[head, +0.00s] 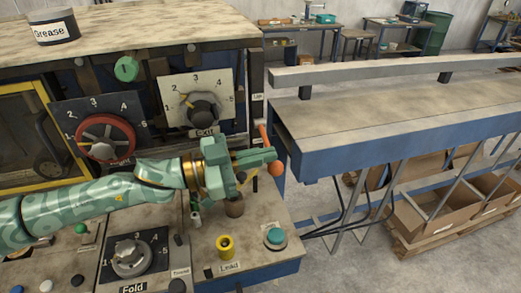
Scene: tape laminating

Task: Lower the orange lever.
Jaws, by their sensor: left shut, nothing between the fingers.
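The orange lever (264,135) is at the right edge of the machine, beside the dial panel. Its upper part rises tilted, and an orange ball (276,168) shows just below. My left gripper (268,157) comes in from the left and is shut and empty. Its fingertips overlap the lever's middle in the head view and hide part of it. I cannot tell whether they touch it. My right gripper is not in view.
The machine's front panel carries a red dial (104,139) and a black dial (203,110). Below my arm, the console has a Fold knob (131,257), a yellow Lead knob (225,247) and a teal button (275,237). A long blue-sided table (400,125) stands to the right.

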